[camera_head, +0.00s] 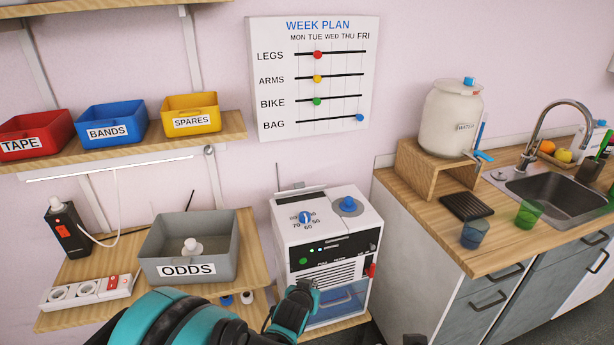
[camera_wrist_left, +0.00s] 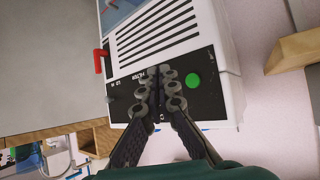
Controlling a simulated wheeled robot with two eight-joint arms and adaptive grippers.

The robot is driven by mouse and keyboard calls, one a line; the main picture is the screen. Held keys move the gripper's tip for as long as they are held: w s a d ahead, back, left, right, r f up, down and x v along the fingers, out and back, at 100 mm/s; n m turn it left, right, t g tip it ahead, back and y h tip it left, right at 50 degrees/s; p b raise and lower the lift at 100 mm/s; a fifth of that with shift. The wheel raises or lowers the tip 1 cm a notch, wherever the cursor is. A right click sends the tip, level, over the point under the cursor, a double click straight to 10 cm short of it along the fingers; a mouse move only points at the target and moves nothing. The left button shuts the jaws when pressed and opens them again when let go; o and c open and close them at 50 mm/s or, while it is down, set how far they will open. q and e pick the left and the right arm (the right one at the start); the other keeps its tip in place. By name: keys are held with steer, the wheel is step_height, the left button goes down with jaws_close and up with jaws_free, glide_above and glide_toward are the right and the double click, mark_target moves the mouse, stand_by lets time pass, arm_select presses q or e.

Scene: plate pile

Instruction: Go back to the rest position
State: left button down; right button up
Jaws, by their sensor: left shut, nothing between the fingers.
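My left gripper (camera_head: 303,291) is in front of the lower front of a white appliance (camera_head: 325,216), at the bottom middle of the head view. In the left wrist view the two dark fingers (camera_wrist_left: 160,78) are together with nothing between them. They cover part of the appliance's black panel (camera_wrist_left: 125,98), beside its green button (camera_wrist_left: 192,80). I cannot tell whether the fingertips touch the panel. My right gripper does not show clearly in either view.
A grey ODDS bin (camera_head: 190,262) and a white power strip (camera_head: 88,291) are on the lower left shelf. Red, blue and yellow bins line the shelf above. A wooden counter (camera_head: 440,215) with cups, a water jar (camera_head: 450,115) and a sink stands right of the appliance.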

arm_select(q)
steer(key=s+a+r+n+g+y, duration=0.1)
steer(key=s+a+r+g+y, duration=0.1)
steer(key=s+a+r, duration=0.8)
steer(key=s+a, duration=0.4)
steer(key=s, duration=0.3)
steer(key=s+a+n+g, duration=0.1)
steer(key=s+a, duration=0.3)
steer(key=s, duration=0.4)
steer(key=shift+a+r+g, duration=0.15)
steer(key=shift+r+g, duration=0.15)
steer(key=shift+r, duration=0.05)
